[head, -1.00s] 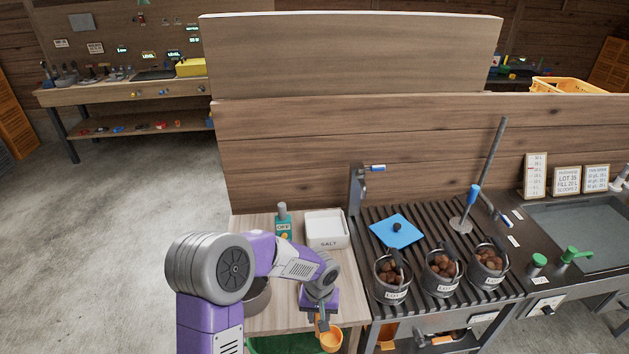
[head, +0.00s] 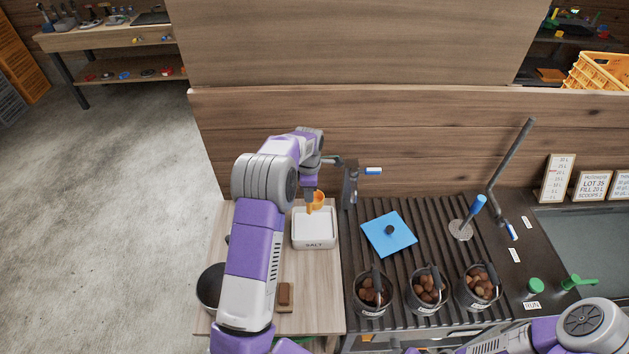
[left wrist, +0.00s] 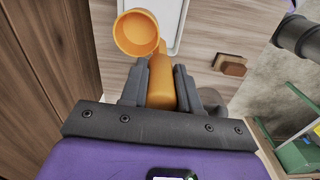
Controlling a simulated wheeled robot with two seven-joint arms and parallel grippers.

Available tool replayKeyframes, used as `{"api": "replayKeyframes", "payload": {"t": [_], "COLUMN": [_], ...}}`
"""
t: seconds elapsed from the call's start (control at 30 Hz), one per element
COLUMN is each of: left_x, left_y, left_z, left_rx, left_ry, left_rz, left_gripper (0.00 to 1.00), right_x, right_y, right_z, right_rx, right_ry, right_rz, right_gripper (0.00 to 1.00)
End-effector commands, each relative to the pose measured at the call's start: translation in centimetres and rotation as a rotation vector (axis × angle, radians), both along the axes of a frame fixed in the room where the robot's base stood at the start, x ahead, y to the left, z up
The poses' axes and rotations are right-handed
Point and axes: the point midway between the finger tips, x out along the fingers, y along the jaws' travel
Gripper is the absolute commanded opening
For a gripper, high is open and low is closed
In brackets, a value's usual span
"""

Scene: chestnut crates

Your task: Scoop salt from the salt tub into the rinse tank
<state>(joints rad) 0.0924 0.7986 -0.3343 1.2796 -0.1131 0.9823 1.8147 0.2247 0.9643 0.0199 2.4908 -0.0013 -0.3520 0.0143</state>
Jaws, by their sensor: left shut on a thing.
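My left gripper (head: 309,190) is shut on the handle of an orange scoop (head: 318,198). In the left wrist view the handle sits between the fingers, and the scoop's round cup (left wrist: 138,36) looks empty. The white salt tub (head: 314,244), labelled SALT, stands on the wooden side table; the scoop is by its far edge, above or just behind it. The tub's rim also shows in the left wrist view (left wrist: 178,28). The rinse tank (head: 590,236) is the grey basin at the far right, cut by the frame. My right gripper is out of view.
A tap-like post (head: 350,185) stands right of the tub. A dark bowl (head: 211,286) and a brown block (head: 285,296) are on the table. A wooden wall (head: 420,140) rises behind.

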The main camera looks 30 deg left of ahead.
Motion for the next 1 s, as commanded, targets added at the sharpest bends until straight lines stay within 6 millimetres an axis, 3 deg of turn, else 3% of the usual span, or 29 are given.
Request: {"api": "replayKeyframes", "payload": {"t": [1.0], "left_x": [0.0], "left_y": [-0.1], "left_z": [-12.0], "left_rx": [0.0], "left_ry": [0.0], "left_rz": [-0.005], "left_gripper": [0.0], "right_x": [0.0], "right_y": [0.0], "right_z": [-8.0], "right_rx": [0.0], "right_ry": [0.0], "right_rz": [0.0], "right_gripper": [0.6]}}
